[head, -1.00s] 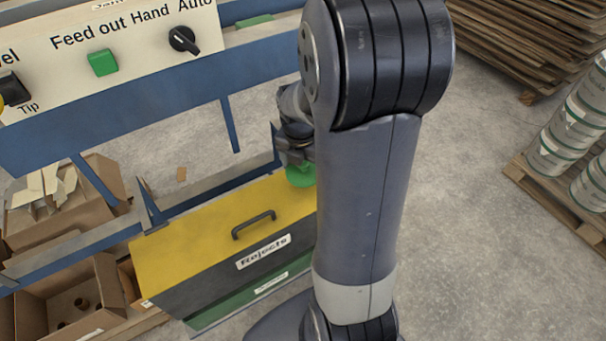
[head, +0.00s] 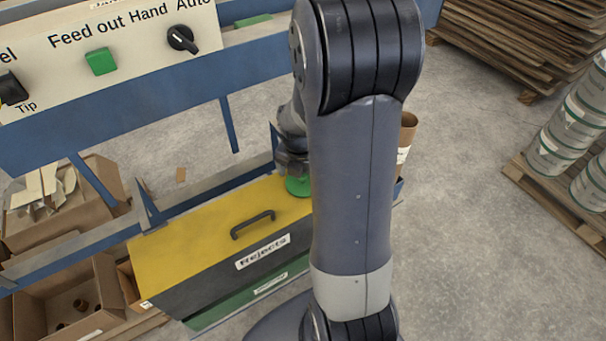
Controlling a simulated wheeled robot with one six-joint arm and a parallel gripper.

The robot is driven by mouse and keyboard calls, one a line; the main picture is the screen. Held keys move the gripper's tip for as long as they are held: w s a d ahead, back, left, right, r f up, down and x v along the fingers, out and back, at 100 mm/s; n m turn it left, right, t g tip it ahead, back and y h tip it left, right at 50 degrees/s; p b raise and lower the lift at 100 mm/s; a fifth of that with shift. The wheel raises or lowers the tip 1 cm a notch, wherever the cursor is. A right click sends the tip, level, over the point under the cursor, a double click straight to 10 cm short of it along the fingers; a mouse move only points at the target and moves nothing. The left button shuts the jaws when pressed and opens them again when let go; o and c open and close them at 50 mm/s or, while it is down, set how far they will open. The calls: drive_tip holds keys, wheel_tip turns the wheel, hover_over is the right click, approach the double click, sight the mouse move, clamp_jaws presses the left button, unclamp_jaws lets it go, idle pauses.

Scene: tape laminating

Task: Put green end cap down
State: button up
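The green end cap (head: 298,186) shows just below my gripper (head: 296,172), at the far right part of the yellow lid of the rejects box (head: 195,232). My gripper points down over the cap, and its fingers are mostly hidden behind my arm. I cannot tell whether the fingers are closed on the cap, or whether the cap touches the lid.
The lid has a dark handle (head: 252,225). A brown cardboard tube (head: 407,135) stands behind my arm on the right. A blue frame with a control panel (head: 120,50) spans the upper left. Open cartons (head: 70,290) lie lower left; pallets (head: 570,200) stand right.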

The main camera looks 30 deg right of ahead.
sight(301, 180)
drive_tip(key=shift+r, duration=0.1)
wheel_tip(301, 180, up, 12)
drive_tip(key=a, duration=0.1)
drive_tip(key=shift+s+p, duration=0.45)
drive_tip(key=shift+a, duration=0.1)
drive_tip(key=f, duration=0.8)
drive_tip(key=w+d+f, duration=0.1)
drive_tip(key=f, duration=0.3)
drive_tip(key=shift+d+b, duration=0.1)
drive_tip(key=shift+b, duration=0.2)
drive_tip(key=shift+r, duration=1.6)
drive_tip(key=shift+s+r, duration=0.1)
